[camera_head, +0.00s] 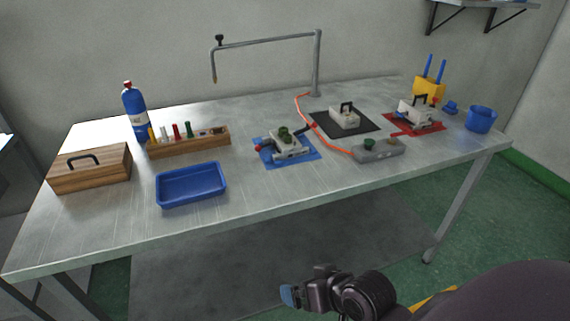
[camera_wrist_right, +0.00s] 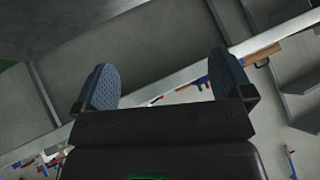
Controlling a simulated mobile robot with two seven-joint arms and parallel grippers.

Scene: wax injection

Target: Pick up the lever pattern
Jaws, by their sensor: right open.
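I cannot tell for certain which thing is the lever pattern. On the workbench, a grey mould with a green top part (camera_head: 288,144) sits on a blue mat (camera_head: 268,156). A pale block with a black handle (camera_head: 345,117) sits on a black mat (camera_head: 325,124). Another pale mould with a black handle (camera_head: 415,113) sits on a red mat (camera_head: 401,130). My right gripper (camera_head: 288,296) is in front of the bench, apart from everything on it. In the right wrist view the gripper (camera_wrist_right: 160,62) is open, with nothing between its fingers. My left gripper is out of view.
A blue tray (camera_head: 191,186), wooden box (camera_head: 90,168), wooden rack (camera_head: 190,142), blue bottle (camera_head: 134,112), grey block (camera_head: 378,151) and blue cup (camera_head: 481,120) stand on the bench. A bent pipe (camera_head: 316,65) rises behind. The front middle is clear.

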